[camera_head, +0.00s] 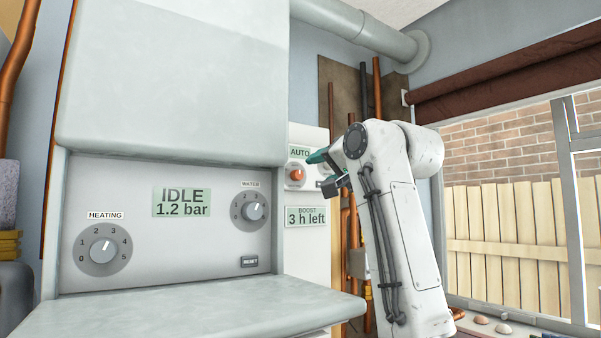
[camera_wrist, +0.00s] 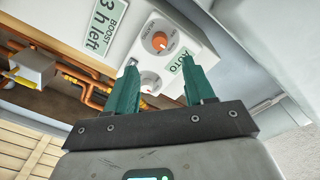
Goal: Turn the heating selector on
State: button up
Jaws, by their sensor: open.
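A white control box beside the boiler carries an orange selector knob (camera_head: 296,175), below an AUTO display (camera_head: 299,153). The orange knob also shows in the wrist view (camera_wrist: 160,41), with small lettering I cannot read surely. A second, pale dial (camera_wrist: 150,83) with a red mark is partly hidden by my fingers. My gripper (camera_head: 322,169) is open in front of the box; in the wrist view its teal fingers (camera_wrist: 159,63) are apart with nothing held. A grey knob labelled HEATING (camera_head: 103,251), numbered 0 to 5, is on the boiler panel at left, away from my gripper.
The boiler panel has an IDLE 1.2 bar display (camera_head: 182,202), a WATER knob (camera_head: 254,211) and a reset button (camera_head: 249,262). A BOOST 3 h left display (camera_head: 306,216) is below the orange knob. A grey ledge (camera_head: 190,310) juts out below the panel. Copper pipes (camera_wrist: 95,92) run near the box.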

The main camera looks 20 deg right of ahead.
aim_at(299, 175)
jog(key=p+x, duration=0.3)
jog(key=x, duration=0.5)
jog(key=shift+w+r+p, duration=0.1)
jog(key=shift+p, duration=0.3)
jog(key=shift+w+a, duration=0.15)
jog(key=shift+w, duration=0.25)
jog(key=shift+c, duration=0.4)
grip_shut()
